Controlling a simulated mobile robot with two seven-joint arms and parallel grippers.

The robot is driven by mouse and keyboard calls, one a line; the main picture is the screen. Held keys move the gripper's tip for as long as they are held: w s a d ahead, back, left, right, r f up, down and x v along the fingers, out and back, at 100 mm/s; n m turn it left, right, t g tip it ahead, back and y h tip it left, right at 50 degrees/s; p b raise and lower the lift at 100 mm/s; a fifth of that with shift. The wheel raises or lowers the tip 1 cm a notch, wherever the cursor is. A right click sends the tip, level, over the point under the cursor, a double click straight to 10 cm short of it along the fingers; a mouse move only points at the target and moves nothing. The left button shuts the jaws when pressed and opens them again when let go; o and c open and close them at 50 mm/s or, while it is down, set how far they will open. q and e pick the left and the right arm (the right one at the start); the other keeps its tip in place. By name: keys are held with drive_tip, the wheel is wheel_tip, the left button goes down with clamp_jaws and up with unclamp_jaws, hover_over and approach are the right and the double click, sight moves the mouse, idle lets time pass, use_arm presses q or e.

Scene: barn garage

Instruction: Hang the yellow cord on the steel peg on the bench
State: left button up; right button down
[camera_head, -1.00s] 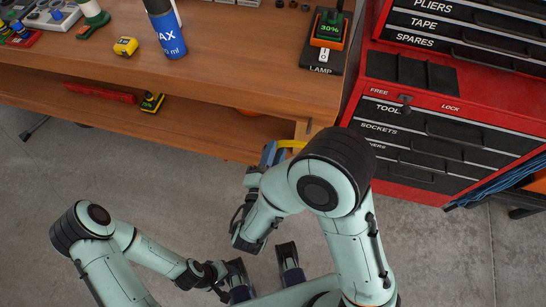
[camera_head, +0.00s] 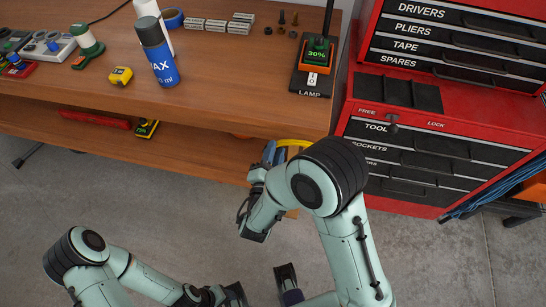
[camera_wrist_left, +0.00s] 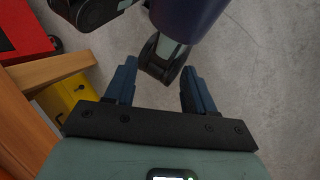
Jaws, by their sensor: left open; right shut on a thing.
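My right gripper (camera_head: 269,153) is at the bench's front edge, near its right corner, partly hidden by my own arm. It is shut on the yellow cord (camera_head: 294,143), of which only a short curved piece shows beside the blue fingers. My arm hides the rest of the cord. My left gripper (camera_wrist_left: 159,68) is open in the left wrist view, its two blue fingers apart above the concrete floor with no object gripped. The wooden bench (camera_head: 225,100) fills the upper left of the head view. I cannot make out the steel peg in either view.
A blue spray can (camera_head: 158,55), a yellow tape measure (camera_head: 121,76) and a lamp base (camera_head: 313,75) stand on the bench. The red tool cabinet (camera_head: 415,196) is close on the right.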

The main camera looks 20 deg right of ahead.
drive_tip(key=shift+x, duration=1.1)
drive_tip(key=shift+f+b, duration=0.7)
drive_tip(key=shift+f, duration=0.1)
drive_tip(key=shift+f+b, duration=0.65)
drive_tip(key=shift+b, duration=0.05)
drive_tip(key=shift+f, duration=0.15)
drive_tip(key=c, duration=0.9)
unclamp_jaws()
drive_tip(key=shift+o, duration=0.2)
